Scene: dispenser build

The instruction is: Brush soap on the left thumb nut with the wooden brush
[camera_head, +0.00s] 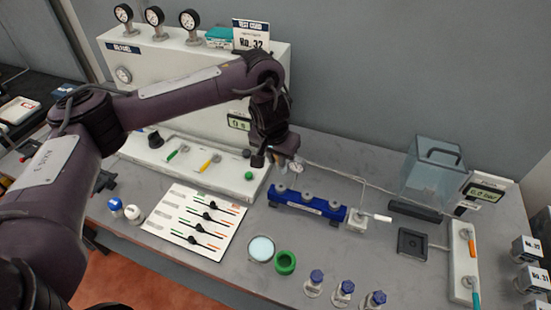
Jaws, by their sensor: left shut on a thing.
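A blue block (306,203) stands on the table right of centre with three grey knobs on top. The left thumb nut (280,188) is the leftmost knob. My left gripper (272,160) points down just behind and above that end of the block. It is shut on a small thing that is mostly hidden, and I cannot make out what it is. No wooden brush can be clearly made out. A round dish of pale blue liquid (261,248), apparently the soap, stands in front of the block. My right gripper is not in view.
A white board (197,222) with black tools lies left. Several blue-capped bottles (343,291) stand at the front. A clear box (432,172) stands right.

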